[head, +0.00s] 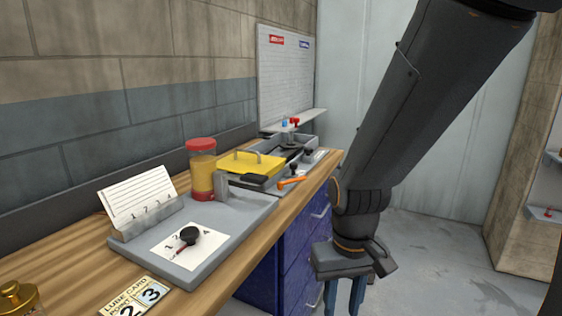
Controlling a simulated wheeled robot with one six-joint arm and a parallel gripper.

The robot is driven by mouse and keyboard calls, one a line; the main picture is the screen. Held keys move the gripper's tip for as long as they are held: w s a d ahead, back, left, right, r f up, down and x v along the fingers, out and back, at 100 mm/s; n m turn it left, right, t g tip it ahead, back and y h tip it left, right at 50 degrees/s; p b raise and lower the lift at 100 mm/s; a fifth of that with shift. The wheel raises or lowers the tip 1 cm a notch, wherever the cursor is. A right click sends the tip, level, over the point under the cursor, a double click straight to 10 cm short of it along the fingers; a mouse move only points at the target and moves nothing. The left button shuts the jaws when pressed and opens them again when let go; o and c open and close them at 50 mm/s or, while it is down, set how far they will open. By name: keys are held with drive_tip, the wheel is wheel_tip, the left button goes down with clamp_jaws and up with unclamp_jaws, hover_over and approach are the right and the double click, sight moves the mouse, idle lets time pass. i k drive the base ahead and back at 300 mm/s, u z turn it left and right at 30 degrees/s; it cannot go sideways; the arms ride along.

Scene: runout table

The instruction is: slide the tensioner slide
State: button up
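My gripper (344,296) hangs in the air at the lower right, off the bench's front edge and in front of the blue drawers. Its two fingers point down with a gap between them, and nothing shows in the gap. The fingertips run close to the bottom edge of the picture. I cannot pick out the tensioner slide for sure. At the bench's far end, a grey fixture (268,190) bears a yellow cover (246,163) with a handle and small black parts. A black knob (308,153) stands at its right. These parts are small and far from my gripper.
The wooden bench (245,238) runs along the left wall. The floor at right is clear.

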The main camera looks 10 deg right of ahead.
sight(293, 166)
drive_tip(key=k, duration=0.65)
drive_tip(key=z, duration=0.8)
drive_tip(key=i, duration=1.8)
drive_tip(key=u, duration=0.85)
